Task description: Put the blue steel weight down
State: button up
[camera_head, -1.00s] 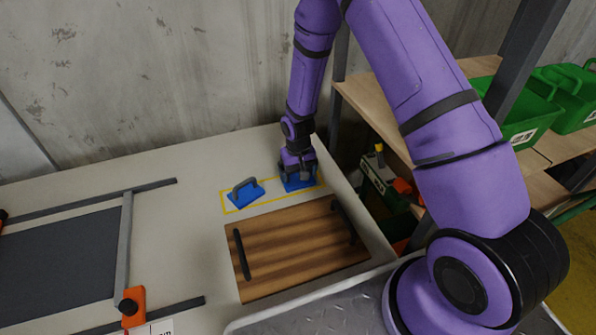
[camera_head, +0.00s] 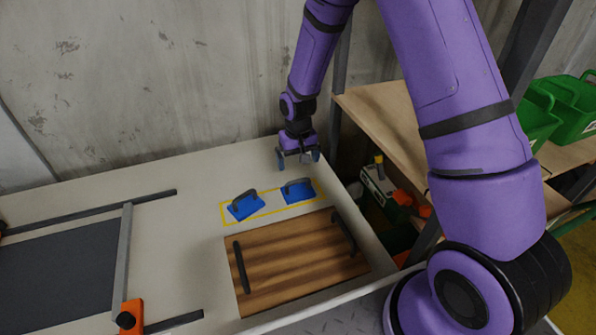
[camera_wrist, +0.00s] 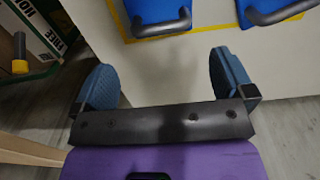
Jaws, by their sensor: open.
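Two blue steel weights with grey handles rest on the table inside a yellow outlined rectangle (camera_head: 262,214). The left weight (camera_head: 247,207) and the right weight (camera_head: 298,191) stand side by side, apart from each other. In the wrist view one weight (camera_wrist: 150,11) shows at the top centre and the other weight (camera_wrist: 258,11) at the top right, both cut off by the frame edge. My gripper (camera_head: 298,162) is open and empty, behind and above the right weight. Its two blue-padded fingers (camera_wrist: 168,80) are spread wide in the wrist view, with nothing between them.
A wooden board (camera_head: 295,262) with two dark handles lies in front of the weights. A dark mat (camera_head: 60,275) with grey rails and an orange clamp (camera_head: 130,317) is at left. A shelf (camera_head: 390,115) with green bins (camera_head: 570,105) stands at right. The wall is close behind.

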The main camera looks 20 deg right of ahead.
jog(key=s+d+r+t, duration=0.15)
jog(key=s+r, duration=0.35)
jog(key=r, duration=0.8)
jog(key=s+d+r+t, duration=0.1)
jog(key=s+d+r, duration=0.3)
jog(key=r, duration=0.9)
jog(key=s+r+t, duration=0.1)
jog(key=s+r, duration=0.2)
jog(key=s, duration=0.4)
jog(key=s+d+r, duration=0.1)
jog(key=s+r, duration=0.3)
jog(key=s, duration=0.3)
jog(key=s+r+t, duration=0.1)
jog(key=s+r, duration=0.2)
jog(key=s, duration=0.5)
jog(key=shift+d+r+t, duration=0.2)
jog(key=shift+r+t, duration=0.1)
jog(key=shift+t, duration=0.05)
